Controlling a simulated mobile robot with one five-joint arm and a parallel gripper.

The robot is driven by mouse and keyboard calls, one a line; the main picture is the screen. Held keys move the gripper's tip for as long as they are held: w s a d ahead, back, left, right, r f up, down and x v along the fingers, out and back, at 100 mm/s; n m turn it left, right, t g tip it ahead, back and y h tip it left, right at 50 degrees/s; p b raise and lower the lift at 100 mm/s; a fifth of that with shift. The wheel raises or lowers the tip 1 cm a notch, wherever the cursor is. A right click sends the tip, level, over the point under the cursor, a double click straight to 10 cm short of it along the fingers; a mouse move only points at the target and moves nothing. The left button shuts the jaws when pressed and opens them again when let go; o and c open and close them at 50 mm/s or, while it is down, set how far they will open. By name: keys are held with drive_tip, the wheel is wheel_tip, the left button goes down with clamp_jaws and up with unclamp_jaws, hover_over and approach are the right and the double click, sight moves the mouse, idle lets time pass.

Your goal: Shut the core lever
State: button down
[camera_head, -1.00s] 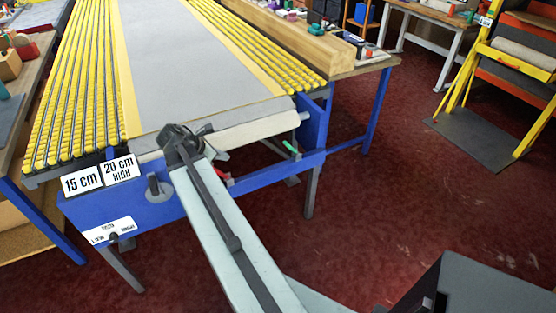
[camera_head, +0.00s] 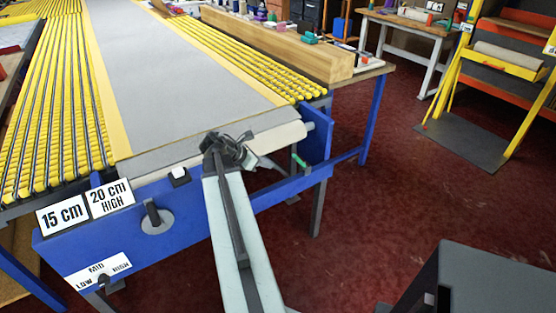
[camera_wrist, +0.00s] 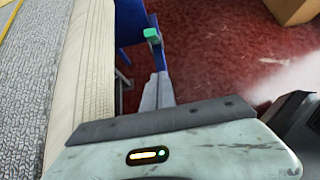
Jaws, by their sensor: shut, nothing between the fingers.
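A lever with a green handle (camera_head: 299,160) stands by the blue end plate at the right end of the cream roller (camera_head: 280,138). The green handle also shows in the wrist view (camera_wrist: 152,33), on a dark stem. I cannot tell for sure that this is the core lever. A black lever (camera_head: 152,214) on a grey disc sits on the blue front panel. My gripper (camera_head: 248,153) is over the front of the roller, left of the green handle and apart from it. In the wrist view its shut, empty fingers (camera_wrist: 158,88) point toward the green handle.
The blue-framed bench carries a grey rug strip (camera_head: 185,70) between yellow rollers (camera_head: 55,125). A white switch (camera_head: 179,176) and a LOW-MID-HIGH dial (camera_head: 103,280) are on its front. Red floor right of the bench is open, up to a yellow rack (camera_head: 455,90).

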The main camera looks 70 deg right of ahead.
sight(300, 162)
drive_tip(key=shift+w, duration=0.25)
drive_tip(key=b+x, duration=0.7)
drive_tip(key=x, duration=0.3)
drive_tip(key=shift+f, duration=0.35)
drive_tip(key=shift+s+d+r+p, duration=0.45)
drive_tip(key=shift+d+r+p, duration=0.25)
drive_tip(key=shift+r, duration=0.05)
drive_tip(key=shift+s+d+r+p, duration=0.45)
drive_tip(key=shift+d+r+p, duration=0.2)
drive_tip(key=shift+r+p, duration=0.1)
